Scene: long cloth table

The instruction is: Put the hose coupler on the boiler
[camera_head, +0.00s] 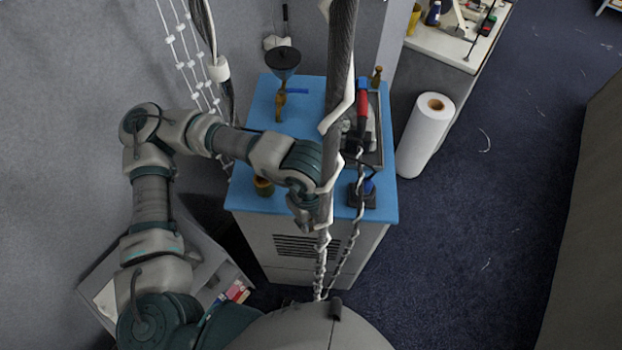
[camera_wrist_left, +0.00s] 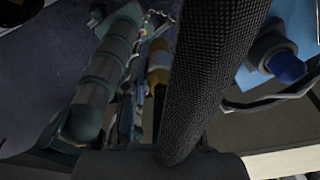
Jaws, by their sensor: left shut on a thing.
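The boiler seems to be the cabinet with a blue top (camera_head: 240,195) and a vented grey front, below the middle of the head view. My left gripper (camera_head: 306,222) is over its front edge, partly behind a braided hose (camera_head: 341,60). In the left wrist view the hose (camera_wrist_left: 215,70) crosses close in front and hides much of the fingers. A brass-coloured piece (camera_wrist_left: 158,62), seemingly the hose coupler, shows beside the hose near the fingers. The left gripper is shut on it, as far as I can tell. My right gripper is not in view.
On the blue top are a brass cup (camera_head: 264,187), a dark funnel (camera_head: 282,60), a red-handled tool (camera_head: 361,100) and a blue-capped item (camera_head: 366,187). A white roll (camera_head: 424,135) stands right of the cabinet. Corded strands hang at the left wall. Carpet lies open at right.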

